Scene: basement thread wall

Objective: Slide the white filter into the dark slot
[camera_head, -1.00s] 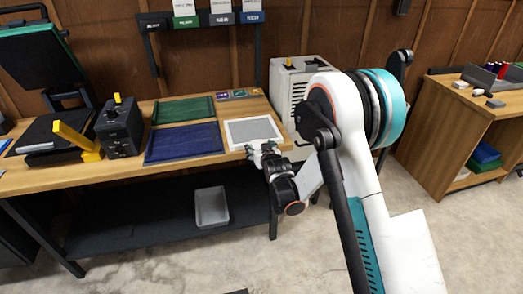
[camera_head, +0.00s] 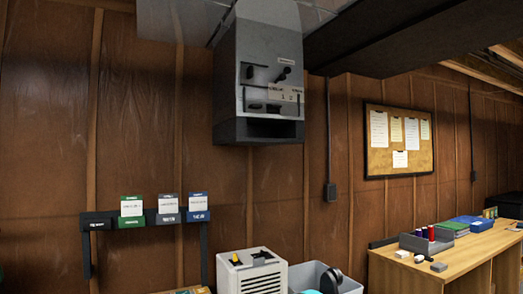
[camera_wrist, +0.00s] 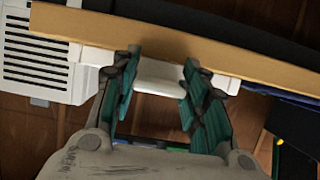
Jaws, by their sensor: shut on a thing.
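My gripper (camera_wrist: 158,85) is shut on the white filter (camera_wrist: 160,76) in the wrist view, with one green-padded finger on each side of it. In the head view, a grey wall unit (camera_head: 265,62) hangs high on the panelled wall. It has a dark slot-like opening (camera_head: 262,129) along its bottom front. My gripper and the filter are outside the head view.
A white vented box (camera_head: 252,272) stands below the wall unit and also shows in the wrist view (camera_wrist: 42,55). A grey bin (camera_head: 315,275) is beside it. A rack with labelled cards (camera_head: 145,219) is at left. A wooden bench (camera_head: 440,255) with small items is at right.

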